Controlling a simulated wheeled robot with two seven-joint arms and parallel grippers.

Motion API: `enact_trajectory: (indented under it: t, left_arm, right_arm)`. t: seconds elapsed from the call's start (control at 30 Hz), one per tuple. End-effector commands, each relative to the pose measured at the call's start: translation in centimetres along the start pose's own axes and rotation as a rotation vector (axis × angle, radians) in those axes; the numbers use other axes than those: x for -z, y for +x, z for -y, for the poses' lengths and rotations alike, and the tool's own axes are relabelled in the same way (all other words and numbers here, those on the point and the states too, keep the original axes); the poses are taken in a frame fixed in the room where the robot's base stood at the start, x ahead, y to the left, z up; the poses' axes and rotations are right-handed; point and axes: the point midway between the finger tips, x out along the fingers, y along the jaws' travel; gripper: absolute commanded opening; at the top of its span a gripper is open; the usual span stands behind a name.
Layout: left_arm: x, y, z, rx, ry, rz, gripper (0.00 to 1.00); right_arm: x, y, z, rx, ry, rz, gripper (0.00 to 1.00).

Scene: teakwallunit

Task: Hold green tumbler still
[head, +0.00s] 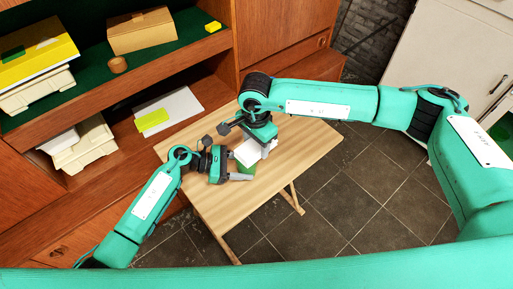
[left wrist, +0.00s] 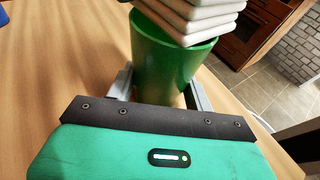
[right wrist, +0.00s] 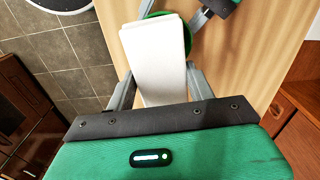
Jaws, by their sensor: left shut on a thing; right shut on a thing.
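The green tumbler (left wrist: 172,65) stands upright on the wooden table between the fingers of my left gripper (head: 243,176), which is shut on it. A small part of the tumbler (head: 247,168) shows in the head view. My right gripper (head: 261,150) is shut on a white layered block, like a folded cloth (right wrist: 155,55), directly above the tumbler. In the left wrist view the white folded cloth (left wrist: 200,15) overlaps the tumbler's rim; I cannot tell whether they touch. In the right wrist view the cloth hides much of the tumbler (right wrist: 180,35).
The table (head: 300,155) is bare to the right of the grippers. A white cabinet (head: 450,50) stands at the upper right.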

Motion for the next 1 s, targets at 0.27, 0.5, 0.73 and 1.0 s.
enact_trajectory:
  t: [0.27, 0.5, 0.73, 1.0]
  left_arm:
    - [0.0, 0.0, 0.0, 0.0, 0.0, 0.0, 0.39]
    - [0.0, 0.0, 0.0, 0.0, 0.0, 0.001, 0.39]
    - [0.0, 0.0, 0.0, 0.0, 0.0, 0.0, 0.39]
    - [0.0, 0.0, 0.0, 0.0, 0.0, 0.0, 0.39]
  right_arm:
    - [-0.7, 0.0, -0.9, -0.001, -0.002, 0.0, 0.36]
    - [-2.1, 0.0, -2.6, -0.002, -0.002, 0.0, 0.36]
    - [-2.1, -2.7, -2.5, 0.001, 0.0, -0.001, 0.36]
    - [-2.1, -5.2, -2.5, 0.002, 0.0, -0.002, 0.36]
